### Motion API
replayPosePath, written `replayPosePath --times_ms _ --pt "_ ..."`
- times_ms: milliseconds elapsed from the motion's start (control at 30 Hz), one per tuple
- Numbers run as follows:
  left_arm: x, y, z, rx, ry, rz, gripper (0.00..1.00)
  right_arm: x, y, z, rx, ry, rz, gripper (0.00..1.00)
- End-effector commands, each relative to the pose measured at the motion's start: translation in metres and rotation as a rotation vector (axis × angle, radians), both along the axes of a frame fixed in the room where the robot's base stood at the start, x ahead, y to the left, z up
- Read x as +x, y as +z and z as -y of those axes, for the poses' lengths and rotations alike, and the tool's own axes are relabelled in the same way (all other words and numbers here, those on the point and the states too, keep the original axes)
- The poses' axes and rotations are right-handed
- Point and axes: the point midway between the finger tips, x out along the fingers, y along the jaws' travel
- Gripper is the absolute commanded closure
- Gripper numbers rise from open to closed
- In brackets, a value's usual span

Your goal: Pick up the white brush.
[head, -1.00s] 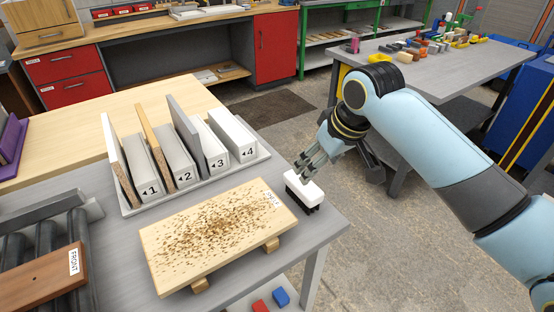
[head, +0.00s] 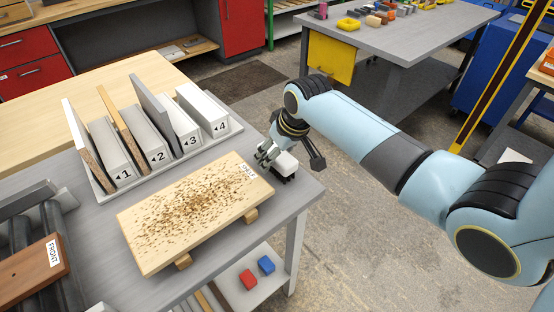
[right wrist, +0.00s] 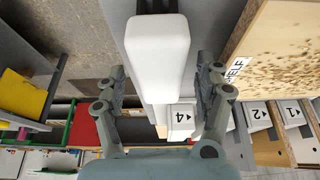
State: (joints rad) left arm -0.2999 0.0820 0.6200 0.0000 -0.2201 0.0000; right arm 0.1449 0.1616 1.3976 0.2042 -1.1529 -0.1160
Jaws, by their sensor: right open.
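The white brush (head: 284,164) stands on the grey table near its right corner, white block up, dark bristles down. In the right wrist view the brush (right wrist: 157,50) lies between the two open fingers, with a gap on each side. The right wrist view shows my right gripper (right wrist: 160,85) open around the near end of the brush. My left gripper is not in view.
A speckled board (head: 196,210) marked SHELF lies on supports left of the brush. A rack (head: 236,128) with numbered slots 1 to 4 stands behind. A brown board marked FRONT (head: 30,275) lies at the left. The table edge is close right of the brush.

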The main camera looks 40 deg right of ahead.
Motion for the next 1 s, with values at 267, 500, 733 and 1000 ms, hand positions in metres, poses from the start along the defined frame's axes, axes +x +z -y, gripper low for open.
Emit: replayPosePath --times_ms 267,500,733,1000 --pt "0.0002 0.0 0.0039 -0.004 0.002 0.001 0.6 -0.0002 0.0 -0.0001 0.0 0.0 -0.001 0.3" --pt "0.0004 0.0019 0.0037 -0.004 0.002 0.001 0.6 -0.0005 -0.0028 -0.0001 0.0 0.0 -0.002 0.3" --pt "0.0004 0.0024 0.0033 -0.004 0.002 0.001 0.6 -0.0002 -0.0044 -0.0001 0.0 0.0 0.0 0.3" --pt "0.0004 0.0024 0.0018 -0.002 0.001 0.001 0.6 -0.0002 -0.0045 -0.0001 0.0 0.0 -0.001 0.45"
